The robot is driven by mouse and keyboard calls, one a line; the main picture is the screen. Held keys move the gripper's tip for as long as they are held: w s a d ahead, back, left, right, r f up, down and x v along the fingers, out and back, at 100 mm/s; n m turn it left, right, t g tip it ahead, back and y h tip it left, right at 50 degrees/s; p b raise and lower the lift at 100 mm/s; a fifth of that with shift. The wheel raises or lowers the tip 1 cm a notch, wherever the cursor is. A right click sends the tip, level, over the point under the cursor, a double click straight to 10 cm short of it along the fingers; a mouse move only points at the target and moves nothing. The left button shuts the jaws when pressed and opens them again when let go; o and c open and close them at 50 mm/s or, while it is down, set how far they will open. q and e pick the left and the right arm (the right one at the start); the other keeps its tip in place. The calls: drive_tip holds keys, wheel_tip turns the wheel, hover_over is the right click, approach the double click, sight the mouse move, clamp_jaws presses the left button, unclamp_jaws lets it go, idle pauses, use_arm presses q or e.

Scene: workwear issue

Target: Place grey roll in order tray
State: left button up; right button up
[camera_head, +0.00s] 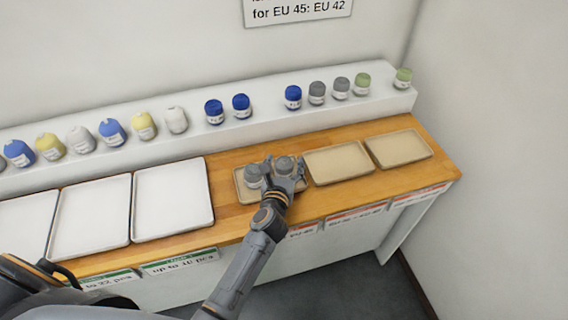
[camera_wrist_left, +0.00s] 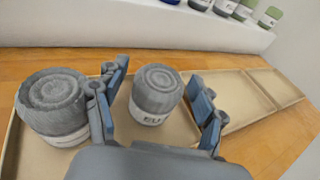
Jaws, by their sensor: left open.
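Two grey rolls with white label bands stand upright in the nearest-to-centre tan tray (camera_head: 242,197). One grey roll (camera_head: 284,164) is between the spread fingers of my left gripper (camera_head: 285,170). In the left wrist view this roll (camera_wrist_left: 157,90) stands between the two blue-padded fingers, with visible gaps on both sides. The other grey roll (camera_head: 252,175) stands to its left, outside the left finger; it also shows in the left wrist view (camera_wrist_left: 52,100). My left gripper is open. My right gripper is not in view.
Two empty tan trays (camera_head: 340,178) (camera_head: 398,163) lie to the right. Empty white trays (camera_head: 172,214) lie to the left. A white shelf (camera_head: 265,118) behind holds caps and several rolls, including two grey ones (camera_head: 317,92) (camera_head: 341,87). A wall closes the right side.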

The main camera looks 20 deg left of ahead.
use_arm(q)
drive_tip(key=shift+r, duration=0.15)
drive_tip(key=v, duration=1.2)
drive_tip(key=shift+b, duration=0.35)
